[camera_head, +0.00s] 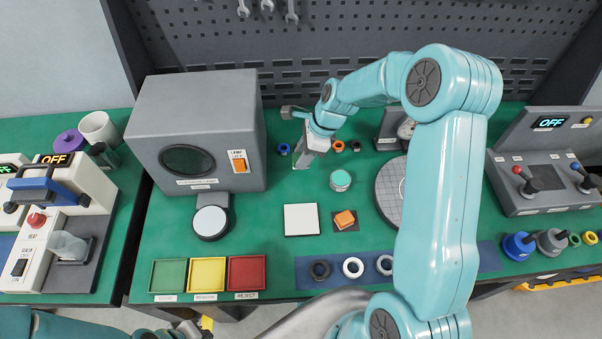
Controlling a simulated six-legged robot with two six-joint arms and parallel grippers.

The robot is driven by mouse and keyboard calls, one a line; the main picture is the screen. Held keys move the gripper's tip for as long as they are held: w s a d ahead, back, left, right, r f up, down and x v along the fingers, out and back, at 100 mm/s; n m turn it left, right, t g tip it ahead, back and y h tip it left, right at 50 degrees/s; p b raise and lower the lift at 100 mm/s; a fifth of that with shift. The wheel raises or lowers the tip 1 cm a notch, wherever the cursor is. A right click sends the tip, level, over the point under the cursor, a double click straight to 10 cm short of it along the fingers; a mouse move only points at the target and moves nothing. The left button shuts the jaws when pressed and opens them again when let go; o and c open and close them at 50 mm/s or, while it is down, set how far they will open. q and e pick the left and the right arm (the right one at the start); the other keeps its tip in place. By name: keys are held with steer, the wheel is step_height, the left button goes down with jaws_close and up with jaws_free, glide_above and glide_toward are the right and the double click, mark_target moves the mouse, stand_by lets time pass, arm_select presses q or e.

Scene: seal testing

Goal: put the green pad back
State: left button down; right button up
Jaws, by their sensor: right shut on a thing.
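My right gripper (301,158) is shut, low over the back middle of the green bench, behind and left of a round pale pot with a green top (340,180). A small thing is between its fingers, but I cannot make out its shape or colour. I cannot tell whether the round green-topped piece is the green pad; no other clear green pad shows. An orange pad (345,218) lies on a dark square near the middle. Only part of my left arm shows at the lower left edge; its gripper is not in view.
A grey lamp box (197,105) stands at back left. A white tile (301,220) lies beside the orange pad. Green (152,276), yellow (191,275) and red (231,272) trays line the front. Rings lie on a blue strip (303,280). A round gridded plate (386,185) is partly behind my right arm.

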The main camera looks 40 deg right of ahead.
step_height(320, 180, down, 5)
steer(key=shift+s+f, duration=0.1)
step_height(320, 180, down, 4)
steer(key=shift+f+p, duration=0.1)
steer(key=shift+p, duration=0.3)
steer(key=shift+f, duration=0.15)
steer(key=o, duration=1)
steer(key=shift+f, duration=0.1)
steer(key=shift+r, duration=0.3)
steer(key=b+v, duration=0.2)
steer(key=v, duration=1)
